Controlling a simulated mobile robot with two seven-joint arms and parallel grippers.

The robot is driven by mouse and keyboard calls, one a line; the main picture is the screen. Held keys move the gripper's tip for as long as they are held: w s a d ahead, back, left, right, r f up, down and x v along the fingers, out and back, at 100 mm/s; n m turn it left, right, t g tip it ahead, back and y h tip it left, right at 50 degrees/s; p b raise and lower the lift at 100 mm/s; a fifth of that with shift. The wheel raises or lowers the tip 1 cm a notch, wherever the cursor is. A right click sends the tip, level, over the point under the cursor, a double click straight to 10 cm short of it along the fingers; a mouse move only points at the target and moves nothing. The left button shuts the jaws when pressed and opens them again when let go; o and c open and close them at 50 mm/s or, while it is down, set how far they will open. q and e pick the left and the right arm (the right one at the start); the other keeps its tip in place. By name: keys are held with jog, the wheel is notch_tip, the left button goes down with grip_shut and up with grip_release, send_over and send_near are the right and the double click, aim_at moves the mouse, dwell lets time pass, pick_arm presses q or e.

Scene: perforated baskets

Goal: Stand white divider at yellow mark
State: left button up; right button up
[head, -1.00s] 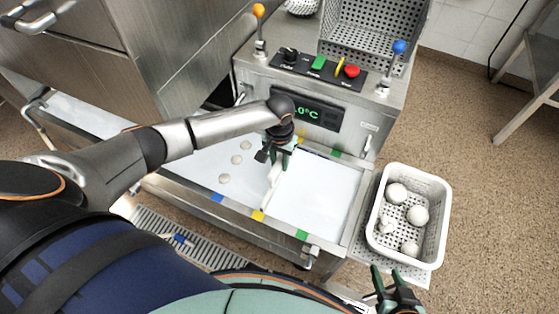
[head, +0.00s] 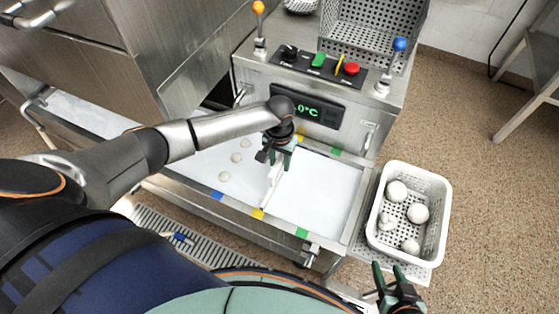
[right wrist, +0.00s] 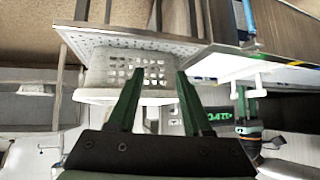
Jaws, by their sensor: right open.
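The white divider (head: 271,184) is a thin pale panel at the tray, with its near end close to the yellow mark (head: 258,213) on the front rim. Another yellow mark (head: 299,139) shows at the back rim, partly behind my gripper. My left gripper (head: 279,157) is over the tray with its fingers at the divider's upper part, apparently shut on it. The divider's far end is hidden, and I cannot tell whether its bottom touches the tray floor. My right gripper (head: 390,279) is open and empty in front of the white basket; its two fingers also show in the right wrist view (right wrist: 155,100).
The white perforated basket (head: 443,222) with several pale balls stands right of the tray. Blue (head: 217,195) and green (head: 302,233) marks flank the front yellow one. Several pale pieces lie in the tray's left part. The control panel (head: 318,68) rises behind.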

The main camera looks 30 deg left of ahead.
pick_arm(q)
jog(key=shift+o, duration=1.6)
pick_arm(e)
jog(key=shift+s+f, duration=0.15)
jog(key=shift+s, duration=0.05)
pick_arm(q)
jog(key=shift+s+f, duration=0.1)
notch_tip(320, 180, up, 11)
jog(key=p, duration=0.3)
jog(key=shift+r, duration=0.85)
pick_arm(e)
jog(key=shift+d+r, duration=0.3)
jog(key=shift+r, duration=0.25)
jog(key=shift+d+r, duration=0.25)
jog(key=shift+r, duration=0.3)
jog(key=shift+s, duration=0.2)
